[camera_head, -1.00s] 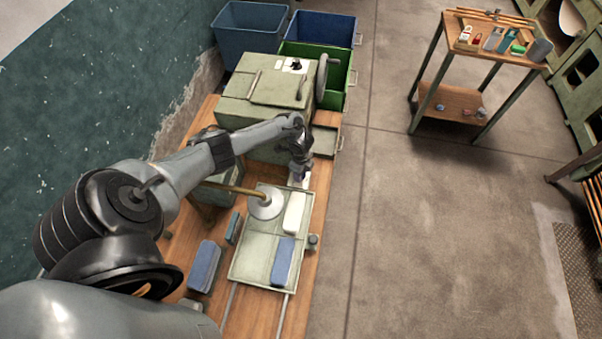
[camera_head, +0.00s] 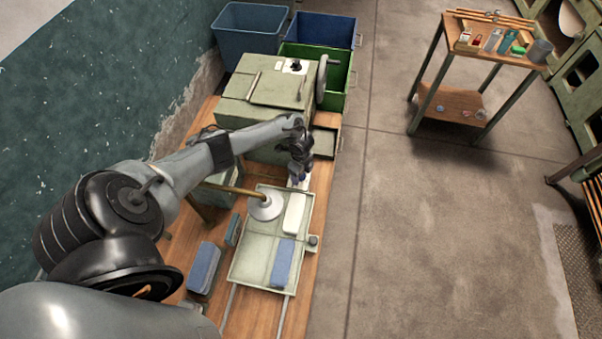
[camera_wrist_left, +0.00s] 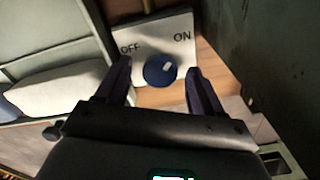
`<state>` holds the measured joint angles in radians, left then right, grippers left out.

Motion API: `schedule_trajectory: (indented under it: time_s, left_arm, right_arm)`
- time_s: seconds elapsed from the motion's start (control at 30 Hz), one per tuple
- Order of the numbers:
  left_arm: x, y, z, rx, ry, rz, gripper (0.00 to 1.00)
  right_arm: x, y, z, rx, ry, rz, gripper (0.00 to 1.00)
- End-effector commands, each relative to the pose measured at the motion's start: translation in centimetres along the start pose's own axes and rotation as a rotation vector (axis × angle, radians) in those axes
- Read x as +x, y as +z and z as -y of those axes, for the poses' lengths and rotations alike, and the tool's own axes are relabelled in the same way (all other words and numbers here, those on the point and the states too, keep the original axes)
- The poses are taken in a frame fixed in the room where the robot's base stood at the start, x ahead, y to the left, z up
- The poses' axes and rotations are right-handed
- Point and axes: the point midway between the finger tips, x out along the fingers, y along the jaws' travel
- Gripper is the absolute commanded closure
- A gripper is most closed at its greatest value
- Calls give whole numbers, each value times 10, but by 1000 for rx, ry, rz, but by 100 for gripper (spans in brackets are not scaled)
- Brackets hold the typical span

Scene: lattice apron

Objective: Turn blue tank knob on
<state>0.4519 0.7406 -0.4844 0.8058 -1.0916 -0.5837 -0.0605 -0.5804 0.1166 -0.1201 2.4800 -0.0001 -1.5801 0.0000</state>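The blue tank knob (camera_wrist_left: 160,70) is a round blue dial with a light pointer mark. It sits on a white plate (camera_wrist_left: 150,38) lettered OFF on the left and ON on the right; the mark points up and right, towards ON. My left gripper (camera_wrist_left: 160,82) is open, its dark fingers on either side of the knob; I cannot tell if they touch it. In the head view my left gripper (camera_head: 299,176) is over the bench at the green box's near side, and it hides the knob. My right gripper is in neither view.
A pale green tray (camera_head: 262,240) with a blue block (camera_head: 283,262) and a white block (camera_head: 294,213) lies close to the gripper. A green metal box (camera_head: 262,95) with a handwheel (camera_head: 322,78) stands behind.

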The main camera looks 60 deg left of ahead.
Motion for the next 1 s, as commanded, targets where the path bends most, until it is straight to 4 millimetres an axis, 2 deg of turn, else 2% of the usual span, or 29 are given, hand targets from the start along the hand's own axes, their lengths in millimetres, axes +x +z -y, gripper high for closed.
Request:
schedule_trajectory:
  time_s: [0.17,0.33,0.8,1.0]
  left_arm:
    - [-1,0,0,-1,0,0,33]
    - [-12,1,1,0,-2,0,33]
    - [-87,1,1,2,-2,1,33]
    - [-104,0,1,0,-2,0,33]
  right_arm:
    - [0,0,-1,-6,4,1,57]
    - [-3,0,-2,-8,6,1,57]
    - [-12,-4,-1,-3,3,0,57]
    - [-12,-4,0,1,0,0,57]
